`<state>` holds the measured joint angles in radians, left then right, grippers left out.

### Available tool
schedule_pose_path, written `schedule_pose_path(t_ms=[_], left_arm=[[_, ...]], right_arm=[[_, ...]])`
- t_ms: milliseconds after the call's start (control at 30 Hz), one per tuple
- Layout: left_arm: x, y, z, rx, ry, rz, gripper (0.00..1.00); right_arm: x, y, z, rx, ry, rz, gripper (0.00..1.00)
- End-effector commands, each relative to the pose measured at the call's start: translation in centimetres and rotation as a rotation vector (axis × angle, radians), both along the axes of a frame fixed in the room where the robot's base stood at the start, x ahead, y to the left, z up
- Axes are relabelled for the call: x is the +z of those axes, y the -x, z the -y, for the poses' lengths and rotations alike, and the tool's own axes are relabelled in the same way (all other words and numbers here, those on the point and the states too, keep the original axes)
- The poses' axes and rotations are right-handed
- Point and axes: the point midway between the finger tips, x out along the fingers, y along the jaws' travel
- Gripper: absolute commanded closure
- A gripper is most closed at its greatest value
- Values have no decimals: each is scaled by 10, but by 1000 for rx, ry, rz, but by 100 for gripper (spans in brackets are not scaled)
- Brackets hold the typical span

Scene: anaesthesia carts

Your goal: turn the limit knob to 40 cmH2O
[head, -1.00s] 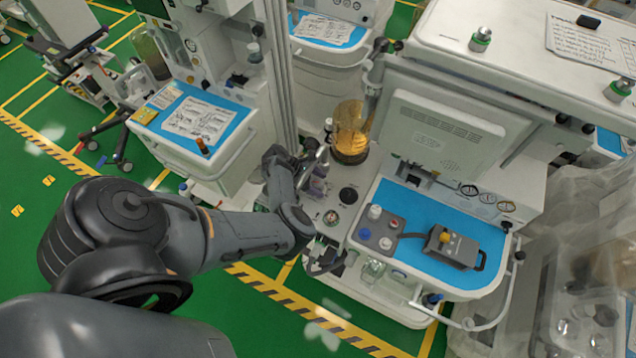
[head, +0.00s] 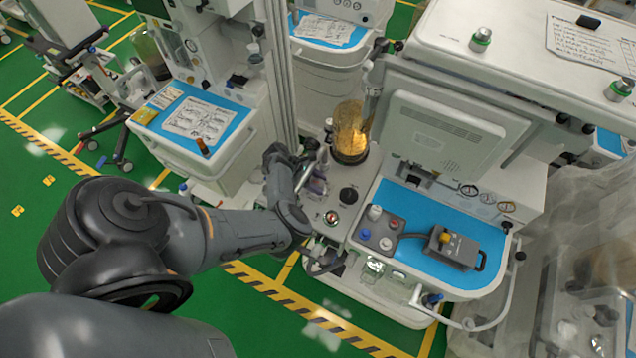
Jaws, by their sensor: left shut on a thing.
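The anaesthesia cart in the middle has a grey side deck with a black round knob (head: 348,195) and a small round fitting with a reddish centre (head: 332,217). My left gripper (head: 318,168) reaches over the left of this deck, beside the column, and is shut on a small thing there. I take it as the limit knob, but the fingers hide it, and its scale and pointer setting cannot be read. A clear and purplish part (head: 317,186) shows just below the fingers. My right gripper is not in view.
An amber-filled canister (head: 350,135) stands close behind the gripper. A blue work surface (head: 430,215) to the right holds a grey block with several caps and a grey box with a yellow knob (head: 446,238). A second cart (head: 195,125) stands at the left.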

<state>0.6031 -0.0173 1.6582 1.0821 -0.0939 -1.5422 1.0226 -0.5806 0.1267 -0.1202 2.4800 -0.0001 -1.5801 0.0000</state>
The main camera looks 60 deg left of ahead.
Motion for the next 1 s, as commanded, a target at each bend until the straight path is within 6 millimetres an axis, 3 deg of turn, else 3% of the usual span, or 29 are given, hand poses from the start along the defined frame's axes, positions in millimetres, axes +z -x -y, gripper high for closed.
schedule_pose_path(t_ms=[700,1000], left_arm=[[-1,0,0,-561,2,-1,80],[0,0,0,-705,3,0,80]], right_arm=[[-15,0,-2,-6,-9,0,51],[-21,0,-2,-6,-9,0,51]])
